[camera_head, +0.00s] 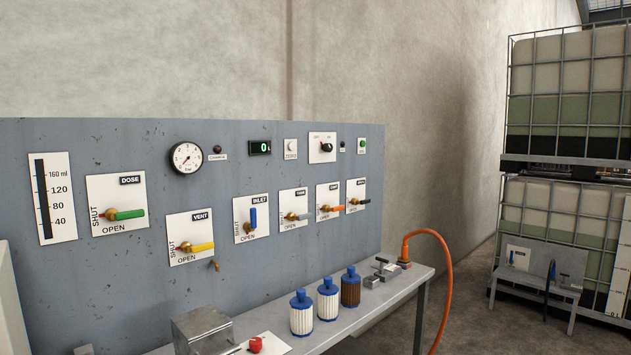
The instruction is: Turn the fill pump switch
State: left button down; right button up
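A black rotary switch knob (326,147) sits on a white plate in the upper right part of the grey panel. Small marks are printed above the knob on both sides, too small to read surely. No legible label names a fill pump, so I cannot be sure this is its switch. A small green indicator or button (362,144) and a small dark one (342,147) are to its right. Neither of my grippers is in view.
The grey panel (110,270) carries valves with coloured levers, a round gauge (186,158) and a display (260,147) reading 0. Blue-capped cartridges (302,315) stand on the bench (365,315) below. An orange hose (447,270) arches at the bench's right end.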

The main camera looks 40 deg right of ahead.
aim_at(326, 147)
jog(key=z, duration=1.55)
